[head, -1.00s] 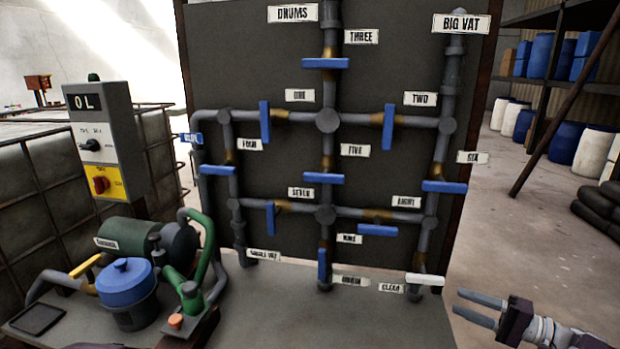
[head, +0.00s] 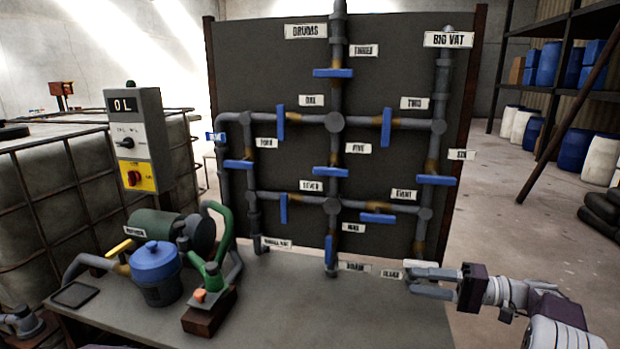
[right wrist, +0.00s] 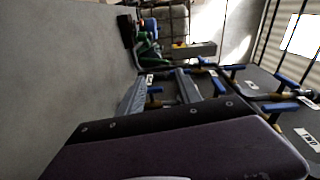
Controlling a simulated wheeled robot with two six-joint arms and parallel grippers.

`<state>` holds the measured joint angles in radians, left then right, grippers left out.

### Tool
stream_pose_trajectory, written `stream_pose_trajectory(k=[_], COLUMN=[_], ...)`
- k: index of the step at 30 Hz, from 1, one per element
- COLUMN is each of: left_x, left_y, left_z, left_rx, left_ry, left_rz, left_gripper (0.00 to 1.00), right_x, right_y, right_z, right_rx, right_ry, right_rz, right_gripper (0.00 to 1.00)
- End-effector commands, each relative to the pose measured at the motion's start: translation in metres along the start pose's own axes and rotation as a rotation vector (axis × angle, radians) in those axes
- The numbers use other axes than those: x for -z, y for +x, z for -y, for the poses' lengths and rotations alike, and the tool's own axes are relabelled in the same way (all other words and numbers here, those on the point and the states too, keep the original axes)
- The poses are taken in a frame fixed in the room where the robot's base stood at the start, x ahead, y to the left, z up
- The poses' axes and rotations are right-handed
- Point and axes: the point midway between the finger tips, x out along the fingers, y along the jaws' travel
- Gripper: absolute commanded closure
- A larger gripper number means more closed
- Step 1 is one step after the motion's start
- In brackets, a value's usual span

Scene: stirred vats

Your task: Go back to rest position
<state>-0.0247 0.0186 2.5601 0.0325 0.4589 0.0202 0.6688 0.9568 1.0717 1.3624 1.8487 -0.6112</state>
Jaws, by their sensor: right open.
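My right gripper (head: 412,282) is in the head view at the lower right. Its two grey fingers point left, spread apart, with nothing seen between them. They are close to the white handle (head: 424,267) at the foot of the right-hand pipe, and partly overlap it in the picture; I cannot tell whether they touch. In the right wrist view the gripper's fingers (right wrist: 160,92) stand apart beyond its dark purple body. My left gripper cannot be made out in either view.
A dark panel (head: 285,75) carries grey pipes and several blue valve handles. On the bench (head: 300,310) stand a green pump (head: 165,228) and a blue-lidded pot (head: 156,265). A control box (head: 135,140) reads "0L". Open floor (head: 510,210) lies right of the panel.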

Motion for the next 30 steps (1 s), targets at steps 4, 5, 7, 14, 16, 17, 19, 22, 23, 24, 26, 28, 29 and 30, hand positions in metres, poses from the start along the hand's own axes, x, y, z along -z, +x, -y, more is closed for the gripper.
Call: stream_pose_trajectory(k=[4,5,7,14,16,17,19,22,23,24,26,28,29,30], left_x=[0.0,0.0,0.0,0.0,0.0,0.0,0.0,0.0,0.0,0.0,0.0,0.004,0.005,0.007], left_y=[0.0,0.0,0.0,0.0,0.0,0.0,0.0,0.0,0.0,0.0,-0.001,-0.041,-0.05,-0.063], left_z=[0.0,0.0,0.0,0.0,0.0,0.0,0.0,0.0,0.0,0.0,0.0,-0.001,-0.001,-0.001], left_rx=[0.0,0.0,0.0,0.0,0.0,0.0,0.0,0.0,0.0,0.0,0.0,0.0,0.0,0.0], left_ry=[0.0,0.0,0.0,0.0,0.0,0.0,0.0,0.0,0.0,0.0,0.0,0.0,0.0,0.0], left_rz=[0.0,0.0,0.0,0.0,0.0,0.0,0.0,0.0,0.0,0.0,0.0,0.001,0.0,-0.001], left_gripper=[0.64,0.64,0.64,0.64,0.64,0.64,0.64,0.64,0.64,0.64,0.64,0.64,0.64,0.64], right_x=[-0.042,-0.057,-0.103,-0.257,-0.28,-0.287,-0.299,-0.307,-0.306,-0.298,-0.271,-0.269,-0.268,-0.267], right_y=[0.074,0.091,0.129,0.125,0.101,0.089,0.061,0.023,0.015,0.01,0.015,0.012,0.012,0.011], right_z=[0.025,0.026,0.021,-0.061,-0.086,-0.096,-0.118,-0.149,-0.157,-0.163,-0.162,-0.122,-0.113,-0.1], right_rx=[-0.102,-0.145,-0.289,-0.915,-1.064,-1.122,-1.243,-1.386,-1.417,-1.444,-1.451,-1.451,-1.451,-1.451], right_ry=[0.008,0.018,0.049,0.04,-0.005,-0.025,-0.077,-0.142,-0.165,-0.204,-0.229,-0.227,-0.227,-0.226], right_rz=[0.167,0.206,0.303,0.47,0.471,0.468,0.45,0.405,0.388,0.347,0.213,0.23,0.231,0.231], right_gripper=[0.59,0.59,0.59,0.59,0.59,0.59,0.59,0.59,0.59,0.59,0.59,0.59,0.59,0.59])
